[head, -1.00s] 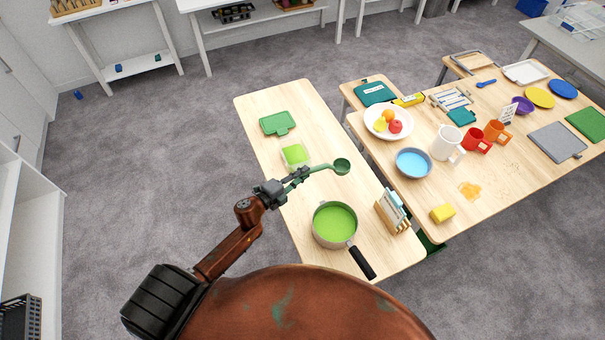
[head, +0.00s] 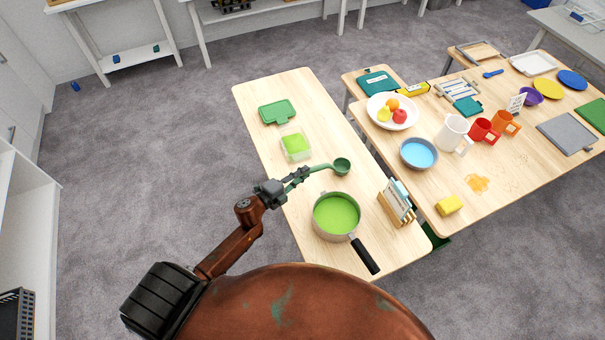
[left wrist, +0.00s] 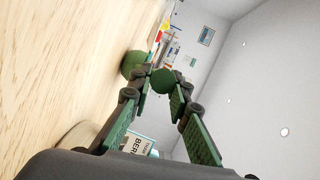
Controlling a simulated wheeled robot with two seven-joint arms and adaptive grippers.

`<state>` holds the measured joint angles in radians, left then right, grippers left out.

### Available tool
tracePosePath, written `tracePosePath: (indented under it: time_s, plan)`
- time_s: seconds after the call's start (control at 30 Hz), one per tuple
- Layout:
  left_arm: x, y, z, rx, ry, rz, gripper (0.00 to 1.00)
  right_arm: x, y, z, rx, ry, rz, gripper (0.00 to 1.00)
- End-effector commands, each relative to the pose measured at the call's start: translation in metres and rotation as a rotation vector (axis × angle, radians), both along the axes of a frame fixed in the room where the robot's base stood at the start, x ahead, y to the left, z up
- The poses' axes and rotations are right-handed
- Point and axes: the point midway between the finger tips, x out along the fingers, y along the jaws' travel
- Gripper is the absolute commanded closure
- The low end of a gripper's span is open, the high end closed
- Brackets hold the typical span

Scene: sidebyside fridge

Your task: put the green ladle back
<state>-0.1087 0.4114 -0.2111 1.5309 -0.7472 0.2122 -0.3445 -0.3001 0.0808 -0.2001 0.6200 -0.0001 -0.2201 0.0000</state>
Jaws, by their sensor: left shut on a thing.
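The green ladle (head: 342,167) is held by its handle in my left gripper (head: 299,176), which is shut on it. Its bowl points right, over the narrow table (head: 311,91). The pot (head: 323,231) of green liquid, with a black handle, stands just in front of the ladle. A clear container (head: 296,147) with green contents stands behind the ladle. In the left wrist view the gripper fingers (left wrist: 163,95) close around the ladle's handle, and its round green bowl (left wrist: 134,64) shows beyond them. My right gripper is not in view.
A green lid (head: 277,111) lies at the table's far end. A holder with cards (head: 397,202) stands right of the pot. The wider table holds a blue-filled bowl (head: 418,154), a fruit plate (head: 393,111), mugs and a yellow sponge (head: 450,205). Bare tabletop lies left of the pot.

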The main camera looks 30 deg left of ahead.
Motion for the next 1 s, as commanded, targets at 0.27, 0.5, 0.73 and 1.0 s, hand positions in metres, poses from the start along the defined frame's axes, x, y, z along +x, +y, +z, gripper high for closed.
tracePosePath:
  time_s: [0.27, 0.5, 0.73, 1.0]
  plan:
    - [0.0001, -0.0002, 0.0001, 0.000, -0.001, 0.000, 1.00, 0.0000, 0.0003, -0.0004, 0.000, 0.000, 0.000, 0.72]
    - [0.0001, -0.0002, -0.0042, -0.001, -0.001, 0.000, 1.00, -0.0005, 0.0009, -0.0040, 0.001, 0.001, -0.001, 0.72]
    - [0.0002, -0.0001, -0.0051, 0.000, -0.001, 0.000, 0.75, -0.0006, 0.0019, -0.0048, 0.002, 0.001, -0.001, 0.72]
    - [0.0001, -0.0001, -0.0053, 0.000, 0.000, 0.000, 0.63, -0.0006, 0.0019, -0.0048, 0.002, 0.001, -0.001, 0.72]
